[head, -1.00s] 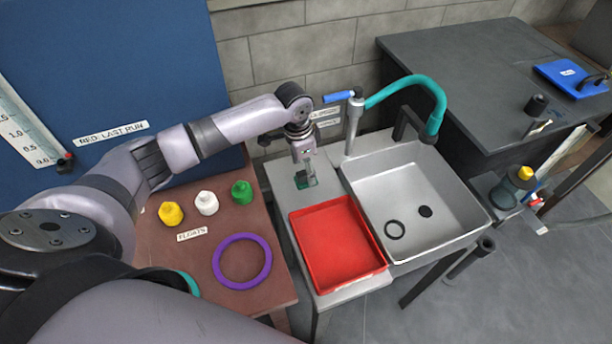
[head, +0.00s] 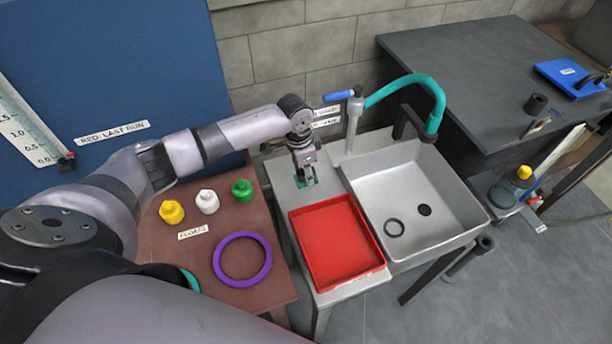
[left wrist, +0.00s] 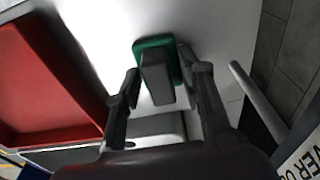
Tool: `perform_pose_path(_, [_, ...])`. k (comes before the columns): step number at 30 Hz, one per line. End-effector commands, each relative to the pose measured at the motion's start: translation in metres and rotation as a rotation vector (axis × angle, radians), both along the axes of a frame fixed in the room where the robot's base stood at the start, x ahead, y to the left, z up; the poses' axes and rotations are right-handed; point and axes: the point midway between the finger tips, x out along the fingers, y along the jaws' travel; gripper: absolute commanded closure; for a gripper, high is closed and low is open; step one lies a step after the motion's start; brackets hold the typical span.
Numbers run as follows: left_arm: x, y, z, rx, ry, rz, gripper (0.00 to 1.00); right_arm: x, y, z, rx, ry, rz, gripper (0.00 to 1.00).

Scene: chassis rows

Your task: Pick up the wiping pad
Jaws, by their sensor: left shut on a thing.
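The wiping pad (head: 314,182) is a small green pad with a grey block-like handle. It is on the pale counter behind the red tray in the head view. In the left wrist view the pad (left wrist: 158,78) shows between the fingers, its green base beyond the handle. My left gripper (head: 307,177) points down over the pad and is shut on its grey handle; it also shows in the left wrist view (left wrist: 160,85). The fingers hide part of the pad in the head view. I cannot see clear space under the pad. My right gripper is not in view.
The red tray (head: 338,243) lies just in front of the pad. The sink (head: 420,185) with its tap (head: 353,125) and teal hose (head: 405,80) is to the right. A brown table at left holds yellow, white and green floats and a purple ring (head: 242,258).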

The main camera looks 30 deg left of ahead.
Motion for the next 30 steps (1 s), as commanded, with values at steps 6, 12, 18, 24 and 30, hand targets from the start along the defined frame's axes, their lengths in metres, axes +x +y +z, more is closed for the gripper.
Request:
perform_pose_path(6, [0.0,0.0,0.0,0.0,0.0,0.0,0.88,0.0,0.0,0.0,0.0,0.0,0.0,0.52])
perform_pose_path(12, [0.0,0.0,0.0,0.0,0.0,0.0,0.91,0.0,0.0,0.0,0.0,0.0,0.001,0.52])
perform_pose_path(18, [0.001,0.0,0.006,-0.001,-0.002,0.0,0.91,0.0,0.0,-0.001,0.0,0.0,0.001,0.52])
perform_pose_path(24, [0.001,0.0,0.029,-0.001,-0.004,-0.002,0.91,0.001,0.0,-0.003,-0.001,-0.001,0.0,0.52])
perform_pose_path(30, [0.002,0.0,0.081,-0.001,-0.009,-0.001,0.91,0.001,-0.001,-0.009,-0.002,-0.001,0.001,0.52])
